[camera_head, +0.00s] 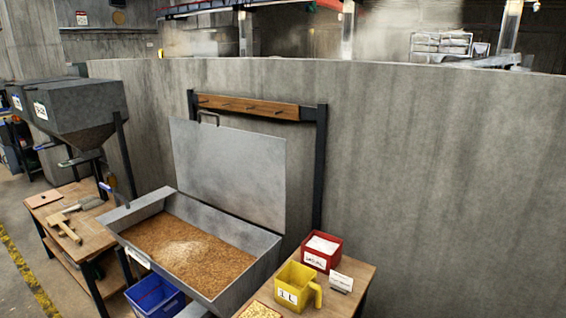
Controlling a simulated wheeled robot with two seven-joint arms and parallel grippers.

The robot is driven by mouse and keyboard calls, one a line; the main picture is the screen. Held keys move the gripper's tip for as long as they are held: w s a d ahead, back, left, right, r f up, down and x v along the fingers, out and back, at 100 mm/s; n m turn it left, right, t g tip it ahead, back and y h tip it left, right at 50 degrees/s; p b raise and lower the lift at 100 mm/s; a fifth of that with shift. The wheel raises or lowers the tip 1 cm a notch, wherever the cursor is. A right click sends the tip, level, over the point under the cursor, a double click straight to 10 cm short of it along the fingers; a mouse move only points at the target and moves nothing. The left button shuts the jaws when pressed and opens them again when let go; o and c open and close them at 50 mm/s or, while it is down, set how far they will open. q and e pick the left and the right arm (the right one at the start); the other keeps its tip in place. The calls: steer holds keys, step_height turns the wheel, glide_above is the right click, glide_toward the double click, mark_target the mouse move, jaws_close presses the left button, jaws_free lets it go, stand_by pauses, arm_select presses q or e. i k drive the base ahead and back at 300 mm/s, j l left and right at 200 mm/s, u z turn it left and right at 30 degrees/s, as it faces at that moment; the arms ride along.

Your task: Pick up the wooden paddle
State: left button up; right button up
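A light wooden T-shaped tool (65,226), which looks like the wooden paddle, lies on the left wooden table (95,237), near its front edge. A grey tool with a pale handle (72,210) lies just behind it, close to it or touching. A small flat brown board (43,200) lies at the table's far left corner. Neither of my grippers shows in this view.
An open metal bin of grain (190,250) stands right of the table, its lid raised. A blue crate (155,297) sits below. A yellow jug (295,285) and red box (322,251) stand on the right table. A grey hopper (82,108) overhangs the left table's back.

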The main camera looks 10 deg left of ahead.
mark_target(58, 218)
steer(key=u, duration=1.9)
steer(key=i+j+u, duration=0.25)
steer(key=i, duration=0.3)
steer(key=i+u, duration=0.25)
steer(key=i, duration=0.35)
steer(key=i+z, duration=0.1)
steer(key=i, duration=0.75)
steer(key=i+j+z, duration=0.1)
steer(key=i, duration=0.7)
